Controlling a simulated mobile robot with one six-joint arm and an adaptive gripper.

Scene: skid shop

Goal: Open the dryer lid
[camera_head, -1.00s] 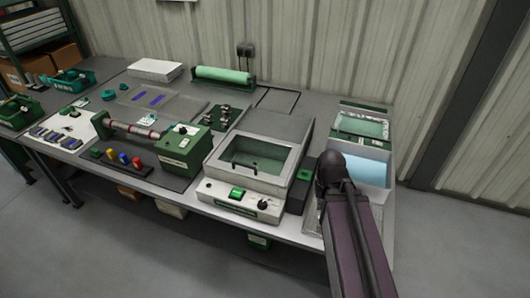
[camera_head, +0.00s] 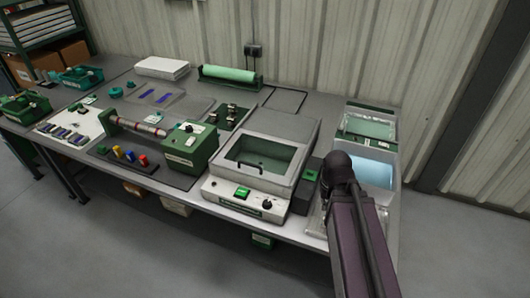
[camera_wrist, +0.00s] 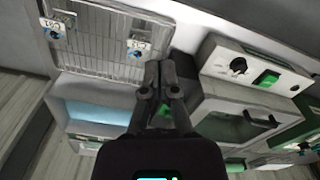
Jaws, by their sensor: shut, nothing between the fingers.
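The dryer is a pale box with a control front (camera_head: 243,196) bearing a green switch and a dark knob. Its lid (camera_head: 287,157) has a dark window and is down. A small dark handle (camera_head: 260,168) shows near the lid's front edge. In the wrist view the dryer lid (camera_wrist: 222,103) is right of my gripper, with the control front (camera_wrist: 255,68) above it. My gripper (camera_wrist: 160,68) is shut and empty, apart from the handle. In the head view my arm hides the gripper, to the right of the dryer.
A dark narrow box (camera_head: 308,188) stands against the dryer's right side. Trays, one with pale blue contents (camera_head: 374,172), line the bench's right end. A wire rack with tags (camera_wrist: 105,45) is left of my gripper. A green machine (camera_head: 190,147) stands left of the dryer.

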